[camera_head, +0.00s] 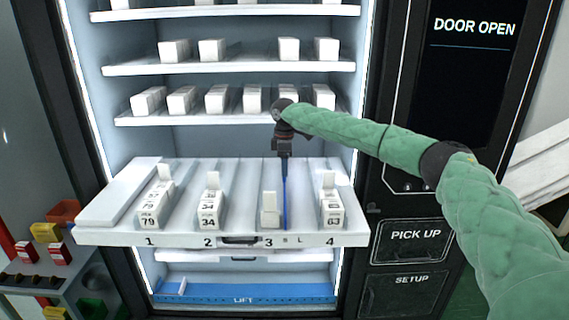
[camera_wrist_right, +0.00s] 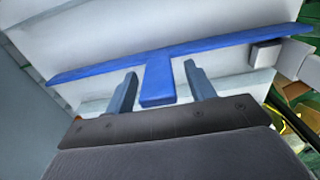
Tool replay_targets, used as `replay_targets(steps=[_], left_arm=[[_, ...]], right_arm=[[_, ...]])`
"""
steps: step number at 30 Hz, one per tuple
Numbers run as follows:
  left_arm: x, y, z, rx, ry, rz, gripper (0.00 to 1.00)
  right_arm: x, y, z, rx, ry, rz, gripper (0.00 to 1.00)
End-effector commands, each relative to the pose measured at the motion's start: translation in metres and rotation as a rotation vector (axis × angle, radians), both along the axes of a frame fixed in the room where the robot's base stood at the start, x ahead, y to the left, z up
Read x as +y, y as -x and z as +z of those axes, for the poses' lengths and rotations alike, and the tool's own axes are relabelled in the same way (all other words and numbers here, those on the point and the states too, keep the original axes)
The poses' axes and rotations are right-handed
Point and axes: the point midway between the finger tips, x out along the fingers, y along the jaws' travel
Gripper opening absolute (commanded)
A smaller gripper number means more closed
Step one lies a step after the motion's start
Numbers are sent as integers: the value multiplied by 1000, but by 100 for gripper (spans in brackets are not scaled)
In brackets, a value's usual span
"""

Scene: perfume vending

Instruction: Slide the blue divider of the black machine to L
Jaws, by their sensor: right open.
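The black machine (camera_head: 381,60) stands open with a white tray (camera_head: 110,236) pulled out. The thin blue divider (camera_head: 285,205) stands upright in the tray, just right of the lane 3 boxes. Its front end is by the letter S, left of the letter L on the tray's front edge. My right gripper (camera_head: 284,154) is above the divider's rear part, pointing down. In the right wrist view, the open fingers (camera_wrist_right: 160,88) are on either side of the divider's upright tab (camera_wrist_right: 158,80), with a gap on each side. My left gripper is not in view.
White boxes stand in lane 3 (camera_head: 270,212) left of the divider and lane 4 (camera_head: 331,207) right of it. More boxes (camera_head: 212,207) fill lanes 1 and 2. Shelves (camera_head: 230,65) with boxes are above. A blue lift bar (camera_head: 230,293) is below.

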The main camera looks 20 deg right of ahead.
Motion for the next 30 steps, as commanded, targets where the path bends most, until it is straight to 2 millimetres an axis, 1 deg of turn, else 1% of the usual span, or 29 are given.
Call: replay_targets(steps=[5,6,11,12,14,15,20,25,27,30], left_arm=[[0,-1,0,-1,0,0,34],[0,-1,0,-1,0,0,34],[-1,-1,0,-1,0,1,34],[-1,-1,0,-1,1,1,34],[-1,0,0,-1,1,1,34],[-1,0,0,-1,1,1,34],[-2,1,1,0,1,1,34],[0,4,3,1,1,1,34],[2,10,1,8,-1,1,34],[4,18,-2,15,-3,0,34]], right_arm=[[0,0,-1,0,0,0,55],[0,0,-1,0,0,0,53],[0,0,0,0,0,0,21],[0,0,0,0,0,0,13],[0,0,0,0,0,0,2],[0,0,0,0,0,0,0],[-5,1,1,0,-1,-1,0],[-28,7,1,0,-3,-2,0],[-39,10,2,0,-2,-3,0],[-48,13,2,-1,-1,-3,0]])
